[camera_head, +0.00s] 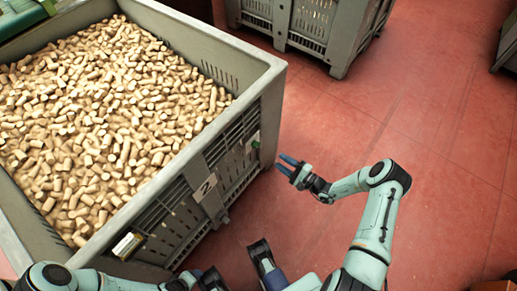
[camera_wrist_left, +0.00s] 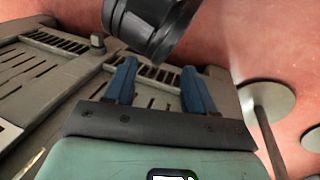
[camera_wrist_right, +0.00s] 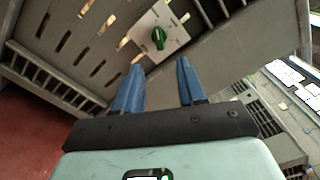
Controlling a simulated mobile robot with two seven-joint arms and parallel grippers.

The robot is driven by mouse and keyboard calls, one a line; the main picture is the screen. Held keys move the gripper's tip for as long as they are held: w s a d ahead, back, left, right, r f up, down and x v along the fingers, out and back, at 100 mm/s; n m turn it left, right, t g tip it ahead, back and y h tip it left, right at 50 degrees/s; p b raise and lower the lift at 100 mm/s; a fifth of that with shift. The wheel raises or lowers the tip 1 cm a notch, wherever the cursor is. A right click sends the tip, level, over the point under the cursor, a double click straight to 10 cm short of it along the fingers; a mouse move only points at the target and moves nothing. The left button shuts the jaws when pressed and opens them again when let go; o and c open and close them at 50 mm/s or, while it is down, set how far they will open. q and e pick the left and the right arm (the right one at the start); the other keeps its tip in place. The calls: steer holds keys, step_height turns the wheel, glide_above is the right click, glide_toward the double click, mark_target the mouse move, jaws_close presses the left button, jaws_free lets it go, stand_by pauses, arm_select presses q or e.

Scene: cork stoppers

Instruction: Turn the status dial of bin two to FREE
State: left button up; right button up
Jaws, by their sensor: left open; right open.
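Bin two (camera_head: 270,82) is a big grey slatted crate full of cork stoppers, with a "2" plate (camera_head: 205,187) on its side. A green dial knob (camera_head: 255,144) sits on that side near the right corner. The right wrist view shows the green knob (camera_wrist_right: 158,38) upright on a pale plate (camera_wrist_right: 172,22); its markings are too small to read. My right gripper (camera_head: 287,164) is open and empty, just right of the dial and apart from it. My left gripper (camera_wrist_left: 157,75) is open and empty, low by slatted grey walls; its fingers are unclear in the head view.
Another grey crate (camera_head: 340,50) stands at the back. A small label holder (camera_head: 127,244) is on bin two's lower left side. The red floor (camera_head: 440,120) to the right is clear. A dark cylindrical part (camera_wrist_left: 150,25) is close ahead of my left fingers.

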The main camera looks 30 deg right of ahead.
mark_target(257, 146)
steer(key=b+x, duration=0.2)
steer(key=x, duration=1)
steer(key=shift+a+b, duration=0.25)
steer(key=shift+b, duration=0.05)
arm_select(q)
steer(key=shift+t+y, duration=0.3)
steer(key=shift+t, duration=0.4)
steer(key=w+f, duration=0.1)
steer(key=w+a+f, duration=0.1)
steer(key=w, duration=0.1)
steer(key=w+a+f, duration=0.1)
steer(key=shift+w+a, duration=0.15)
arm_select(e)
steer(key=c, duration=0.7)
